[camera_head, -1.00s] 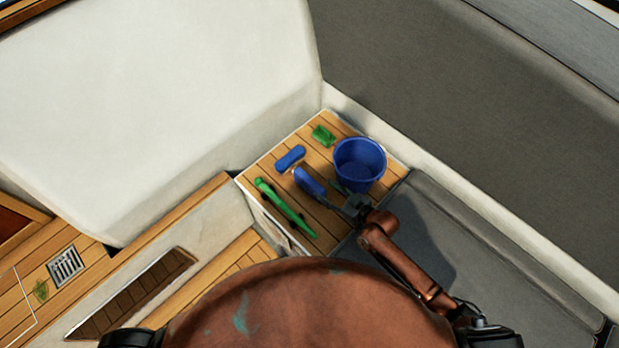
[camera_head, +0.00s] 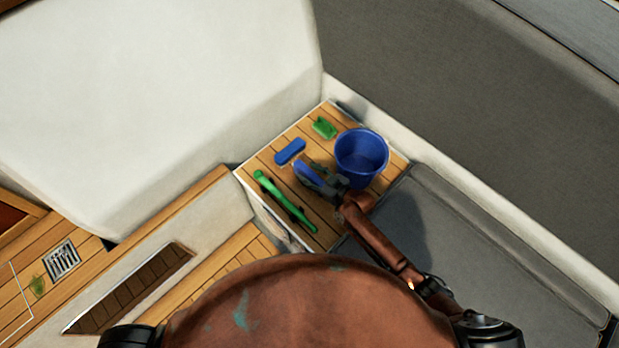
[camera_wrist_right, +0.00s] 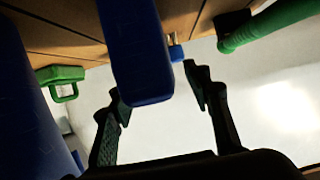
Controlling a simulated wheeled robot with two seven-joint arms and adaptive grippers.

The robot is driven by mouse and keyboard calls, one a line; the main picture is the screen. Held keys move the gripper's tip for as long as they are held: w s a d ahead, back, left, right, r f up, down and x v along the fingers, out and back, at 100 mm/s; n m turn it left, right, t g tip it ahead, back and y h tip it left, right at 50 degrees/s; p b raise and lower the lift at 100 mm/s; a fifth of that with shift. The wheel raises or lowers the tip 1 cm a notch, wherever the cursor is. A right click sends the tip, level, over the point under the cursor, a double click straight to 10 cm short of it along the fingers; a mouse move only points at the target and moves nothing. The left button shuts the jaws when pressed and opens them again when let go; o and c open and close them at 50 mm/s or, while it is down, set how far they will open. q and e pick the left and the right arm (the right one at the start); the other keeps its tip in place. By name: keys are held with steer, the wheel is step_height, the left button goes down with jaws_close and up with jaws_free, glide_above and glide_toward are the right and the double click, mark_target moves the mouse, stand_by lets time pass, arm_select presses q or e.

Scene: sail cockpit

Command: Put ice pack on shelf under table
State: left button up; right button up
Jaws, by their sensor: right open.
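A blue slab-like pack (camera_head: 306,172), which I take for the ice pack, is at the slatted wooden table (camera_head: 262,163), between a green tool and a blue bucket. My right gripper (camera_head: 324,182) is at its near end, with the jaws open. In the right wrist view, the blue pack (camera_wrist_right: 136,50) reaches in between the two spread fingers of the gripper (camera_wrist_right: 162,88), closer to the left finger; I cannot tell whether they touch. The shelf under the table cannot be made out. My left gripper is out of view.
The blue bucket (camera_head: 361,156) stands close beside the gripper. A green long-handled tool (camera_head: 284,200), a second blue item (camera_head: 290,151) and a green item (camera_head: 324,127) lie on the table. Grey cushioned seating (camera_head: 470,265) is at right; a pale wall stands behind.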

steer(key=shift+c, duration=0.5)
jaws_close()
steer(key=shift+r, duration=0.1)
